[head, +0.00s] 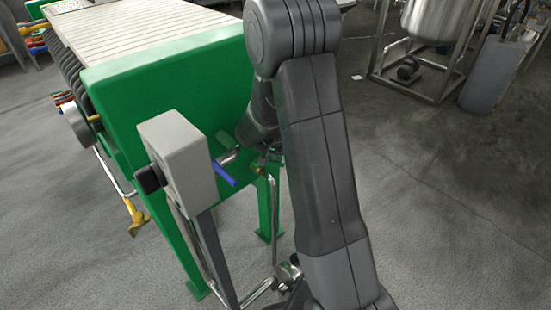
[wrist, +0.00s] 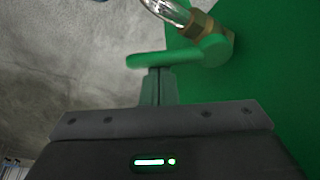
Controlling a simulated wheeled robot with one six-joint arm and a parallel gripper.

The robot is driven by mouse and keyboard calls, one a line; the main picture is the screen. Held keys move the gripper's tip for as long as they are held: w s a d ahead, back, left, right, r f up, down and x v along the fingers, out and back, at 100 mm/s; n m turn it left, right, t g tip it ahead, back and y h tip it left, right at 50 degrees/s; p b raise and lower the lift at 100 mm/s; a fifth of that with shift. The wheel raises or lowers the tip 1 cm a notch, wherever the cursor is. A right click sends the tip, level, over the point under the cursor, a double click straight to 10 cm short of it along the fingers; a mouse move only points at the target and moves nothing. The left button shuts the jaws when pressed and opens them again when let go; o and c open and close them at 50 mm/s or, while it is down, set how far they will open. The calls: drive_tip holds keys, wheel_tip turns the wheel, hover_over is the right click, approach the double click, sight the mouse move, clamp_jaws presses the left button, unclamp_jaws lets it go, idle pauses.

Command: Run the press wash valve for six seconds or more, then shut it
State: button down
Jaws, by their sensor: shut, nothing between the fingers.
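In the wrist view a valve with a green lever (wrist: 150,61) and a brass fitting (wrist: 203,24) sits against the green press plate (wrist: 262,75). The lever sticks out to the left, across the picture. My gripper (wrist: 158,72) is shut and empty, with its fingertips right at the near side of the lever. I cannot tell whether they touch it. In the head view the green press (head: 120,88) stands at left, and my arm hides most of the valve area and the gripper. I see no clear sign of water flow.
Bent steel pipes run below. A yellow-handled valve (head: 136,216) hangs at left.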

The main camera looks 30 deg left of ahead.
drive_tip(key=shift+s+d+f+m+b, duration=0.15)
drive_tip(key=shift+m+b, duration=0.25)
drive_tip(key=shift+b, duration=0.4)
drive_tip(key=b, duration=0.1)
drive_tip(key=s+m+b, duration=0.1)
drive_tip(key=b, duration=0.1)
drive_tip(key=shift+d+f+m+h, duration=0.1)
drive_tip(key=shift+d+m+h, duration=0.05)
drive_tip(key=shift+m+h, duration=0.2)
drive_tip(key=shift+s+d+b, duration=0.15)
drive_tip(key=shift+s+b, duration=0.35)
drive_tip(key=shift+b, duration=0.3)
drive_tip(key=shift+s+r, duration=0.1)
drive_tip(key=shift+r, duration=0.2)
drive_tip(key=p+v, duration=0.3)
drive_tip(key=v, duration=1)
drive_tip(key=shift+s+r, duration=0.2)
drive_tip(key=shift+r, duration=0.1)
drive_tip(key=shift+f, duration=0.1)
drive_tip(key=b+x, duration=0.3)
drive_tip(key=x, duration=1)
drive_tip(key=shift+w+f, duration=0.25)
drive_tip(key=shift+f, duration=0.1)
